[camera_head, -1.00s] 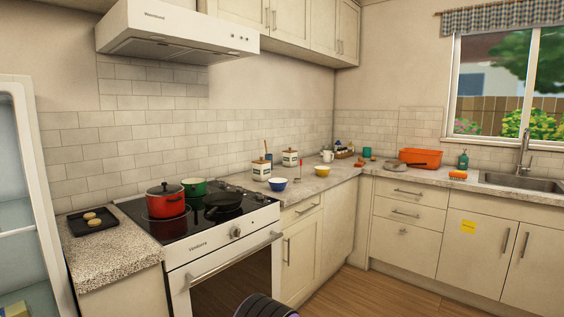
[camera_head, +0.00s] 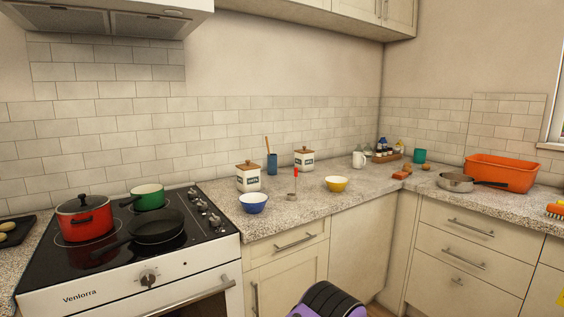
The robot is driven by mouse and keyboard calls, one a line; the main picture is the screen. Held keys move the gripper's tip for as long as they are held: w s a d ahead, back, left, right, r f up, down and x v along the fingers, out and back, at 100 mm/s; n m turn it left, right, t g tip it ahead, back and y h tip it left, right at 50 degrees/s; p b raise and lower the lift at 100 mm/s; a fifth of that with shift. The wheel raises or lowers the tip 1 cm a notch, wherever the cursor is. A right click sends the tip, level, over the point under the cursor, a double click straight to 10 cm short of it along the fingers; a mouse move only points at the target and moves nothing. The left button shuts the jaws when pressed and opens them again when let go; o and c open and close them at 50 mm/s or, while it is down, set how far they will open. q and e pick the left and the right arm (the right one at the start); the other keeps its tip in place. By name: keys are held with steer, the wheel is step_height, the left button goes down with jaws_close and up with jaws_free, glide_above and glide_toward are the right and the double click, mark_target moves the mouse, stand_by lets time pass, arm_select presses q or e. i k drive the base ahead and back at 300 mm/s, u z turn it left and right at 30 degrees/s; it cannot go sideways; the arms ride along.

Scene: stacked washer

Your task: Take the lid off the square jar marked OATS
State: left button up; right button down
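Two white square jars with brown wooden lids stand on the counter right of the stove. The nearer jar (camera_head: 248,181) has its lid (camera_head: 248,163) on, with a small knob on top. The farther jar (camera_head: 304,160) stands behind it to the right, also with its lid (camera_head: 304,149) on. Each has a dark label on its front, too small to read, so I cannot tell which is marked OATS. Neither gripper shows in the head view.
A blue bowl (camera_head: 253,203) stands close in front of the nearer jar. A blue holder (camera_head: 272,164) with a wooden utensil stands between the jars. A red-handled tool (camera_head: 294,184) and yellow bowl (camera_head: 336,184) are to the right. The stove (camera_head: 205,248) is left.

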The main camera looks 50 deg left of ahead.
mark_target(249, 166)
steer(key=i, duration=1.25)
steer(key=u, duration=1.7)
